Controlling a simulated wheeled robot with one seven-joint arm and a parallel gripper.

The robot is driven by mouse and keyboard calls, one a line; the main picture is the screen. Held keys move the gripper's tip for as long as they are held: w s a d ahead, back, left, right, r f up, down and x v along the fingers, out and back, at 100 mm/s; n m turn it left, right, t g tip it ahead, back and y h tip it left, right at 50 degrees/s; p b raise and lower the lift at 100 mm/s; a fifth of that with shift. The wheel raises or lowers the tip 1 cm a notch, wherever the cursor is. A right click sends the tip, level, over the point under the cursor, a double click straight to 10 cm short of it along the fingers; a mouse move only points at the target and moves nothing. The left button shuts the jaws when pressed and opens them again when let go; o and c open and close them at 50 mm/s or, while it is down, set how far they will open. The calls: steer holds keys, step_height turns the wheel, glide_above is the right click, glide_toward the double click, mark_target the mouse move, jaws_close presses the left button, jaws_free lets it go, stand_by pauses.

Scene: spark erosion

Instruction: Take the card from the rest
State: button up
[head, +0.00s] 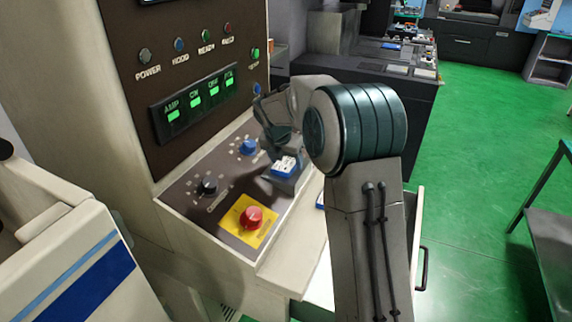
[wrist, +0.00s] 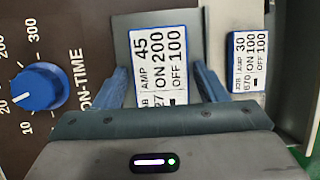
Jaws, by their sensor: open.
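A white card with a blue border, reading AMP 45, ON 200, OFF 100 (wrist: 163,62), lies on a grey rest (wrist: 123,35) in the wrist view. In the head view the card (head: 285,166) sits on the rest at the right of the control panel. My gripper (wrist: 165,82) is open, with one blue-grey finger on each side of the card's lower part. Whether the fingers touch the card cannot be told. The gripper's body hides the card's lower end. In the head view my arm hides much of the gripper.
A second card, reading AMP 30, ON 100, OFF 100 (wrist: 248,60), lies to the right on a pale surface. The blue ON-TIME knob (wrist: 40,87) is to the left. A red button (head: 252,216) on a yellow plate stands at the panel's front.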

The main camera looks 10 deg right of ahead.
steer(key=shift+f, duration=0.1)
steer(key=shift+c, duration=0.3)
steer(key=c, duration=0.7)
